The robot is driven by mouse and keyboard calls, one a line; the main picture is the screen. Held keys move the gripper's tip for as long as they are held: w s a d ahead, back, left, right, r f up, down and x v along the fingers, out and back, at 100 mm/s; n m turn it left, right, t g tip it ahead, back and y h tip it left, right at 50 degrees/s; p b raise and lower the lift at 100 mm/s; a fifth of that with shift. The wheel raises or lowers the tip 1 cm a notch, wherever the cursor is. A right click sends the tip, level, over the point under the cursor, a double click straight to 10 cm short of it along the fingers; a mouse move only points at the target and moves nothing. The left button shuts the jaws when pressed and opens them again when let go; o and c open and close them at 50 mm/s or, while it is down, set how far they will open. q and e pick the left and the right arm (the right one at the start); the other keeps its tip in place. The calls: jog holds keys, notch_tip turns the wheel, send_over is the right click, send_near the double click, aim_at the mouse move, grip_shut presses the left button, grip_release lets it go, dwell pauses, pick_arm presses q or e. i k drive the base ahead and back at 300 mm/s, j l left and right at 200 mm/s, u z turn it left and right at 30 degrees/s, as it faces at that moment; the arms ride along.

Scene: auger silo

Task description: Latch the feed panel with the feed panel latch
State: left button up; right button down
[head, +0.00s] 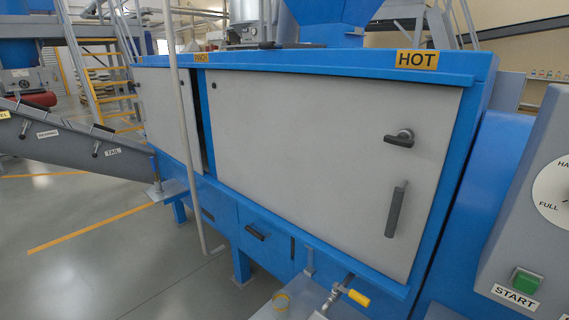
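A large light grey panel (300,150) fills most of the front of the blue machine and appears to sit closed in its frame. Near its upper right is a dark latch handle (400,139), lying about level. Below it is an upright dark grey pull handle (396,209). A second, smaller grey panel (160,110) is at the left, with a dark gap along its right edge. No label here names either one as the feed panel, so I cannot tell which it is. Neither of my grippers is in view.
A grey chute (70,142) juts out at the left. A thin pale pole (186,130) stands before the smaller panel. A yellow-handled valve (357,297) is low in front. A control box with a green START button (525,281) is at the right. Floor at lower left is clear.

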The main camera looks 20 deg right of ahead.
aim_at(402, 140)
jog(key=z, duration=1.45)
